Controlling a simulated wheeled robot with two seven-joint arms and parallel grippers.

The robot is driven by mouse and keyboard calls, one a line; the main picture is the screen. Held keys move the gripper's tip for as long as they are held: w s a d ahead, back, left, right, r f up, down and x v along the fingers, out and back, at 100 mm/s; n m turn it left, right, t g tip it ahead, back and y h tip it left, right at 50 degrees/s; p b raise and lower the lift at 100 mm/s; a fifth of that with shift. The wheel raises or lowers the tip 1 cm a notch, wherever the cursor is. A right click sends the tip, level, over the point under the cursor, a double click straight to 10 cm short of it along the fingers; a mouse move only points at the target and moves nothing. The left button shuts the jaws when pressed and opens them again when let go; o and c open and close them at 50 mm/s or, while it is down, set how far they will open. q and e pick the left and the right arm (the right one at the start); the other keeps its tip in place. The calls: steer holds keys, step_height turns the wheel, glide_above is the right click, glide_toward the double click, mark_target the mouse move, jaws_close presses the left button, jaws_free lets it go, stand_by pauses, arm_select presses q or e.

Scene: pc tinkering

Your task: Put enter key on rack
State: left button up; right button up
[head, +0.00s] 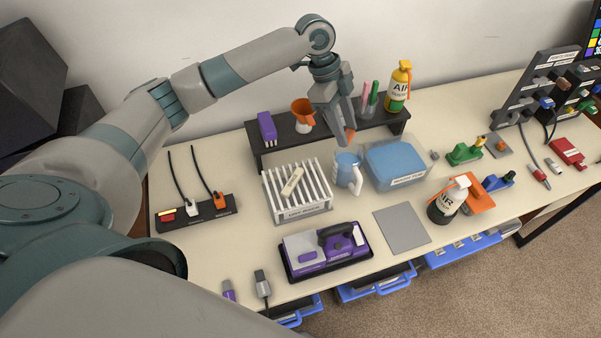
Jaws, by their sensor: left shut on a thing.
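The rack (325,207) is a white slatted stand with a label on its front, at the middle of the table. A long beige key-like piece (292,183) lies across its slats. My left gripper (346,134) is above and to the right of the rack, pointing down. It is shut on a small orange piece (351,137), which may be the enter key; its shape is mostly hidden by the fingers. A light blue jug (347,170) stands below the gripper. My right gripper is not in view.
A blue tub (395,165) stands right of the jug. A dark shelf (278,139) behind holds a purple item, an orange cup, pens and an air bottle (398,88). A purple tool tray (325,251) and grey mat (402,229) lie in front.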

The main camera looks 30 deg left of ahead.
arm_select(q)
steer(key=s+a+f+p, duration=0.1)
steer(key=s+a+f, duration=0.1)
steer(key=s, duration=0.1)
steer(key=s+a+f+p, duration=0.1)
steer(key=s+a+f, duration=0.1)
steer(key=s, duration=0.1)
steer(key=s+a+f+p, duration=0.2)
steer(key=s, duration=0.1)
steer(key=shift+s+f, duration=0.15)
steer(key=shift+f, duration=0.05)
steer(key=shift+f, duration=0.1)
steer(key=shift+f+p, duration=0.35)
steer(key=shift+f, duration=0.15)
step_height(320, 180, down, 2)
steer(key=shift+p, duration=0.45)
steer(key=shift+f, duration=0.45)
